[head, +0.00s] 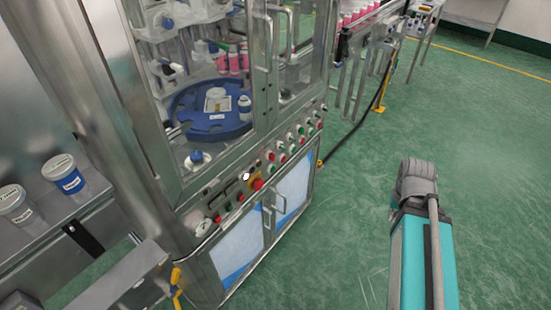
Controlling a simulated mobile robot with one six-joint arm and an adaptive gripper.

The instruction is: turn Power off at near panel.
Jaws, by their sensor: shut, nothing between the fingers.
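The near panel (232,194) is a sloping metal strip along the front of the machine, below its glass doors. It carries a row of red, green and dark buttons and knobs. A red mushroom button (257,184) on a yellow base sits near the middle, with a small white round spot beside it. A white round dial (203,227) sits at the near left end. Which control is Power, and its setting, is too small to tell. My gripper is not in view; a teal and grey part of my own body shows at the lower right, apart from the panel.
The machine's blue turntable (183,112) stands behind glass above the panel. Door handles (268,212) stick out from the cabinet below. Two labelled tubs (64,175) stand on a shelf at the left. A black cable (352,136) crosses the green floor (490,160), which is largely clear at the right.

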